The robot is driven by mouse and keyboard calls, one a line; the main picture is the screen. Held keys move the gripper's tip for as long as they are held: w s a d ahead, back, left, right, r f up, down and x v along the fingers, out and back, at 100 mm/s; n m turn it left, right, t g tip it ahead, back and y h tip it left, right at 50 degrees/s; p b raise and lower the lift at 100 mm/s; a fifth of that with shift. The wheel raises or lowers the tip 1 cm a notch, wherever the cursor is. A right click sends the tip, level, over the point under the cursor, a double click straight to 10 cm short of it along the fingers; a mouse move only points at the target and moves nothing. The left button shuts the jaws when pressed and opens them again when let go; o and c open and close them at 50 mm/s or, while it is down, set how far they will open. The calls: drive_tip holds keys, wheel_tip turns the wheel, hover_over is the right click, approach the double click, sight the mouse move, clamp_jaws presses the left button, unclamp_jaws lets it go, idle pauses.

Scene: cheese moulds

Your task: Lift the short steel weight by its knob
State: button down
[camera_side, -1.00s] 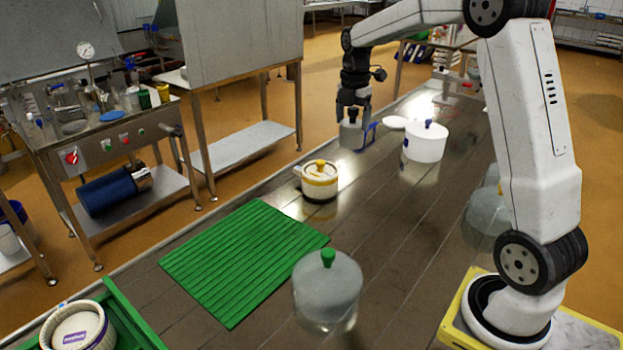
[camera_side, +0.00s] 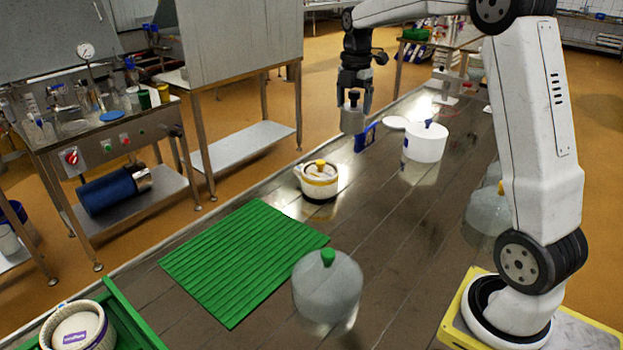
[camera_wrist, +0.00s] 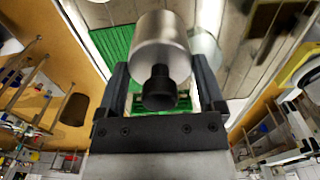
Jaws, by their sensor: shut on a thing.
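The short steel weight (camera_side: 352,121) is a small grey cylinder hanging upright below my gripper (camera_side: 353,99) at the far end of the table, clear of the surface. In the wrist view, the weight (camera_wrist: 160,42) shows its brushed steel side, and its dark knob (camera_wrist: 160,90) lies between the two black fingers of my gripper (camera_wrist: 161,76). The gripper is shut on the knob. The exact contact of the fingertips is partly hidden by the knob and weight.
A blue upright piece (camera_side: 366,137) stands close beside the weight. A white mould with a blue knob (camera_side: 425,142) is to the right.

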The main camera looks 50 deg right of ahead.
drive_tip(key=shift+r, duration=0.8)
drive_tip(key=shift+d+f, duration=0.1)
